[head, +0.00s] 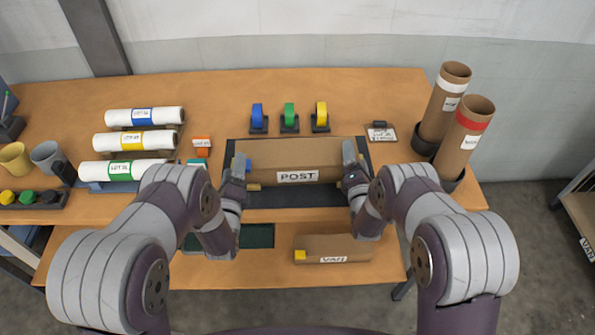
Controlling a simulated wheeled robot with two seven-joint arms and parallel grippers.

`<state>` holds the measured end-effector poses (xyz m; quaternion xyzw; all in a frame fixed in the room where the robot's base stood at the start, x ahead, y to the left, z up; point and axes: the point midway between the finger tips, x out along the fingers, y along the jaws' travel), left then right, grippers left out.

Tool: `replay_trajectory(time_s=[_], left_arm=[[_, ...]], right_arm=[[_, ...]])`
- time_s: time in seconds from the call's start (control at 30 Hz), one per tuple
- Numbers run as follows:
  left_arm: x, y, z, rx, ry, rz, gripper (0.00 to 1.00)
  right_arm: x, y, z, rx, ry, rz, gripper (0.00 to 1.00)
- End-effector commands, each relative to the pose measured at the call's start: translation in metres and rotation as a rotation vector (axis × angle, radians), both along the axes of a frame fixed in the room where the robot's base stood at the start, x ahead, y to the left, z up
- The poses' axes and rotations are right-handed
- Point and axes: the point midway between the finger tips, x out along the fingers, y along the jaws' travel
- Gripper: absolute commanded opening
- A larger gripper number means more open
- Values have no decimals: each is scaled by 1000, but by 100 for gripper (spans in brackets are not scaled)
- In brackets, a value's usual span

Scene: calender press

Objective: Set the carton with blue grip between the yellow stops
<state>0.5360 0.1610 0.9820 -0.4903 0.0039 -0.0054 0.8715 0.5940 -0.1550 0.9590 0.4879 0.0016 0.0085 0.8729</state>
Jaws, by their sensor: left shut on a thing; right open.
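The brown carton labelled POST (297,155) lies lengthwise over the dark mat (305,199) in the middle of the table. Its blue grip (248,165) is at its left end. My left gripper (241,168) is shut on the carton at that end. My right gripper (349,162) is open at the carton's right end; I cannot tell whether it touches. One yellow stop (254,187) shows at the carton's front left, and a bit of yellow (339,184) shows at the front right, mostly hidden by the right gripper. I cannot tell whether the carton rests on the mat.
A second carton labelled VAN (340,247), with a yellow grip, lies on the lower front ledge next to a dark green mat (258,236). White rolls (145,117) lie at left. Tape rolls (289,115) stand behind. Tall tubes (464,138) stand at right.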

Motion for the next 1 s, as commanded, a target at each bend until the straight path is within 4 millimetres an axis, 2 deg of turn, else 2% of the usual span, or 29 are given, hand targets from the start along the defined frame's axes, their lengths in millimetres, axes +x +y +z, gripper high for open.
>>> replay_trajectory(time_s=[0.03, 0.1, 0.27, 0.5, 0.7, 1.0], left_arm=[[-9, -2, -2, -1, 6, -8, 63], [-18, -1, -2, -1, 3, -7, 63], [-26, 0, 0, 0, -3, -2, 63], [-26, 1, 1, 0, -5, 1, 63], [-25, 2, 2, 0, -7, 3, 63], [-25, 2, 3, 0, -8, 3, 63]], right_arm=[[-4, 1, -8, 1, 20, 3, 96], [-4, 0, -8, 0, 21, 2, 96], [-10, -1, -9, 0, 23, -1, 96], [-54, -1, -7, -1, 20, 0, 96], [-79, 0, -3, -1, 9, 1, 96], [-82, 0, -1, -1, 3, 2, 96]])
